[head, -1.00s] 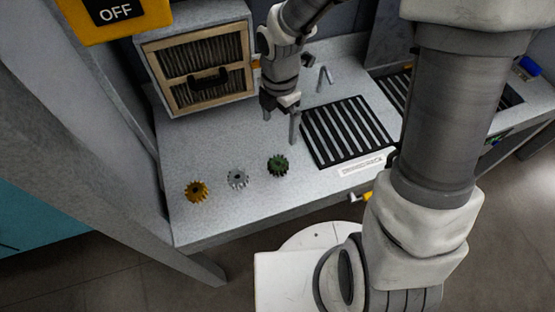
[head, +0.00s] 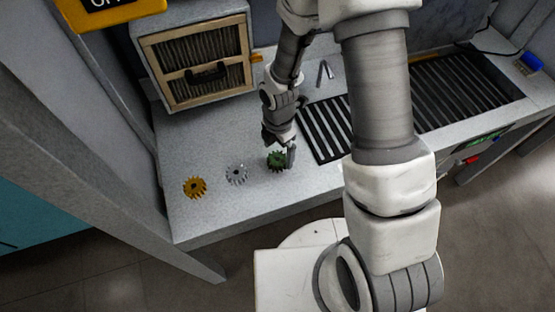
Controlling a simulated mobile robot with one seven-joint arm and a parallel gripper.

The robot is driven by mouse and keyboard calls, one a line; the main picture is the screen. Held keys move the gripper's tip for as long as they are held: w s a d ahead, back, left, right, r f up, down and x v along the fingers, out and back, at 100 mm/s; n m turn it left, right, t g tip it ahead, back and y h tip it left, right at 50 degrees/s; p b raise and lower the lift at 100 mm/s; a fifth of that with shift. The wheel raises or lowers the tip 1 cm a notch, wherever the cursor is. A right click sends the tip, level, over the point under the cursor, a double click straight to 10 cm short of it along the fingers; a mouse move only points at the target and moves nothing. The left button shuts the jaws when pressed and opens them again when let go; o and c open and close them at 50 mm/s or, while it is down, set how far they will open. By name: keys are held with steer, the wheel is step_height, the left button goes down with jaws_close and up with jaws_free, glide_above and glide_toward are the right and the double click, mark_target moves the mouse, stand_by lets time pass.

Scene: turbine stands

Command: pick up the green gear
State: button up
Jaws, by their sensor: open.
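The green gear (head: 275,163) lies on the grey work table (head: 205,212), the rightmost of a row of three gears. My gripper (head: 279,154) is open and pointing down right at the green gear. One finger shows at the gear's right side, and the gripper hides part of the gear's top. I cannot tell whether the fingers touch it.
A silver gear (head: 236,174) and an orange gear (head: 195,187) lie to the left of the green gear. A box with a slatted front and black handle (head: 208,73) stands behind. A black slotted grille (head: 325,130) lies to the right. The table's front edge is close.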

mark_target(277, 161)
steer(key=shift+f, duration=1.45)
jaws_close()
